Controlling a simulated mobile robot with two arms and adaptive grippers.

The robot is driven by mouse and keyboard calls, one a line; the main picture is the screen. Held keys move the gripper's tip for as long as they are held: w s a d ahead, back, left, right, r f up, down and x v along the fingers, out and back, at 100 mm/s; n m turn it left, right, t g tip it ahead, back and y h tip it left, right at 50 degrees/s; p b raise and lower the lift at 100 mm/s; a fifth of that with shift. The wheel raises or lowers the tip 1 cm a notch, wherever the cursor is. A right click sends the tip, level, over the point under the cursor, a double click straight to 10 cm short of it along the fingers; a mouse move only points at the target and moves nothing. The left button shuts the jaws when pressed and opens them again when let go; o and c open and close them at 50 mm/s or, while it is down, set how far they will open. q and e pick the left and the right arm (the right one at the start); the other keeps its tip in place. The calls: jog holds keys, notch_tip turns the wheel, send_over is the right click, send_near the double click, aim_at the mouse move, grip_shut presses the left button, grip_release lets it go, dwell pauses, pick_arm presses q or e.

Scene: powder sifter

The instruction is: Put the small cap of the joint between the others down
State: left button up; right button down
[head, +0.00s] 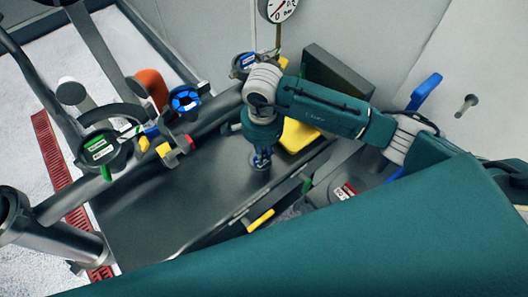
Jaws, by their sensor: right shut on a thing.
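My right gripper (262,158) points down over the dark grey flat surface (165,205), right of the middle of that surface. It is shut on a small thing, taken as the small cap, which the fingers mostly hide. I cannot tell whether it touches the surface. A round dark cap with a green label (100,147) sits at the left on the pipework. A similar one with a blue label (245,62) is behind my right gripper. A round lid with a red label (345,192) lies to the right. My left gripper is not in view.
A blue ring-shaped knob (185,99) and a red and yellow fitting (178,146) stand left of my gripper. A yellow part (299,136) is close on its right. A pressure gauge (277,9) hangs behind. The dark surface's left and front are clear.

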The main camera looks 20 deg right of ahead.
jog(key=shift+s, duration=0.2)
jog(key=c, duration=1.7)
grip_release()
jog(key=shift+a, duration=0.1)
jog(key=shift+c, duration=0.2)
